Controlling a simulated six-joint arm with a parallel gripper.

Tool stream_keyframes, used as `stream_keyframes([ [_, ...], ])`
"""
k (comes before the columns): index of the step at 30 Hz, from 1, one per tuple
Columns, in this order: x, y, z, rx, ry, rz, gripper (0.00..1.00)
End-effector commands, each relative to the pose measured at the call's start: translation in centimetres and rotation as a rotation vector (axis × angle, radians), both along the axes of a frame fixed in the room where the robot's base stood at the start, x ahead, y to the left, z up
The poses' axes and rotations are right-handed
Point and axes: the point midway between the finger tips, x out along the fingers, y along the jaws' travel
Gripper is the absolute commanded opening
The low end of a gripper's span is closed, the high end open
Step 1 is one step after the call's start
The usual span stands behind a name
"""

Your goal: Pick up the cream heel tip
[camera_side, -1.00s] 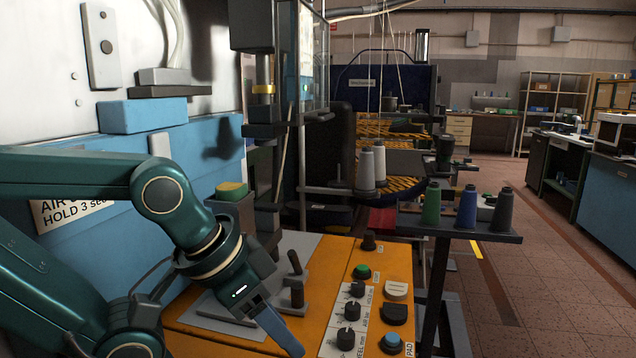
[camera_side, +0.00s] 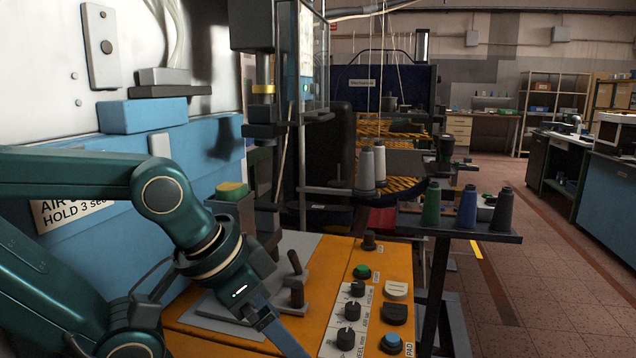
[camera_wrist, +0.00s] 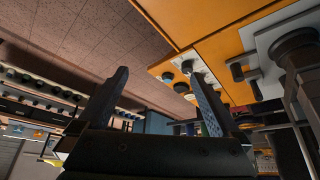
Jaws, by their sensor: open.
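The cream heel tip (camera_side: 396,289) lies on the orange panel, a small pale rounded piece in the side view. A similar black heel tip (camera_side: 394,314) lies just in front of it. My gripper (camera_side: 288,338) is to the left and nearer the camera, apart from the cream piece, pointing down and right. In the wrist view my gripper (camera_wrist: 160,82) shows two spread fingers with nothing held between them. I cannot clearly pick out the cream piece in the wrist view.
Dark upright posts (camera_side: 297,293) stand near my gripper. A shelf with thread spools (camera_side: 467,207) is to the right.

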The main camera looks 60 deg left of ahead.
Motion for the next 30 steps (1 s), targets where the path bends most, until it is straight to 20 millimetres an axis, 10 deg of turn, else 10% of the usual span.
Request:
stream_keyframes([
  [5, 2.0, 0.5, 2.4, -0.022, -0.095, 0.080, 1.00],
  [17, 14.1, 3.7, 8.8, -0.042, -0.244, 0.310, 1.00],
  [30, 27.9, 8.9, 4.5, -0.030, -0.264, 0.500, 1.00],
])
